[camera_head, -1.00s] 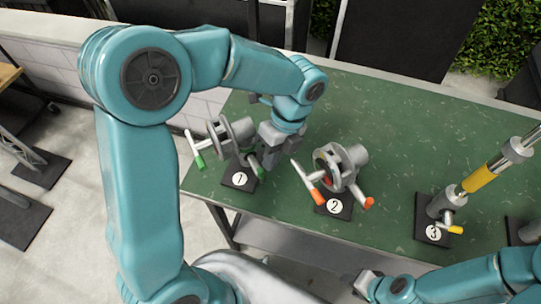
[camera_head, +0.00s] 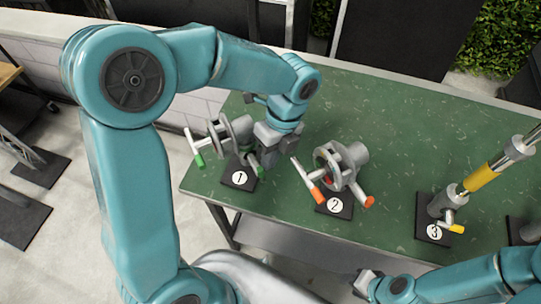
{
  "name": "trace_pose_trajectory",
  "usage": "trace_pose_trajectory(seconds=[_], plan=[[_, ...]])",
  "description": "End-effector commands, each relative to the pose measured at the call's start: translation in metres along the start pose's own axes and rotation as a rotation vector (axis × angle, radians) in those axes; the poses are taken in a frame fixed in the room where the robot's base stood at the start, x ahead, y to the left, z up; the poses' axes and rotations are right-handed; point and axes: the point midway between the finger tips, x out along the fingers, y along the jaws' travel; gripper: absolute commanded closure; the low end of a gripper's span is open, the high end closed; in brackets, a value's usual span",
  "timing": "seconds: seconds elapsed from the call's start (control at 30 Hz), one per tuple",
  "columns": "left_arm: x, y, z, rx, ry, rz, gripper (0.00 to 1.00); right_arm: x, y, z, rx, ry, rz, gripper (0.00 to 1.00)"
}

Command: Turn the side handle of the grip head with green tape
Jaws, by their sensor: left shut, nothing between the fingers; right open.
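The grip head with green tape (camera_head: 229,132) stands on the base plate marked 1 (camera_head: 239,179) at the left end of the green table. Its long handle with a green tip (camera_head: 194,147) points to the left. A shorter side handle with green (camera_head: 256,166) is on its right, partly hidden by my gripper. My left gripper (camera_head: 262,157) is shut at the right of this grip head, close to the side handle; I cannot tell if they touch. My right gripper (camera_head: 362,283) is open at the bottom, in front of the table, away from the grip heads.
An orange-tipped grip head (camera_head: 340,163) stands on plate 2 (camera_head: 334,206), right of my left gripper. A pole with yellow tape (camera_head: 479,180) rises from plate 3 (camera_head: 433,233). The green table (camera_head: 400,140) is bare behind plates 2 and 3.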

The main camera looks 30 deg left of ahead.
Motion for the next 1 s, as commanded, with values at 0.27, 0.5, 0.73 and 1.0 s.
trace_pose_trajectory(seconds=[0.27,0.5,0.73,1.0], plan=[[0.0002,0.001,0.0003,0.001,0.004,-0.021,1.0,0.0021,0.0008,0.0,0.0,0.0,0.0,0.57],[-0.0004,0.0009,0.0008,0.002,0.007,-0.043,1.0,0.0036,0.0013,-0.0001,0.0,0.0,0.0,0.57],[-0.0011,-0.0001,0.0016,0.004,0.011,-0.064,1.0,0.0049,0.0018,-0.0001,0.0,0.0,0.0,0.57],[-0.0026,-0.0027,0.003,0.007,0.015,-0.091,1.0,0.0059,0.0021,-0.0001,0.0,0.0,0.0,0.57]])
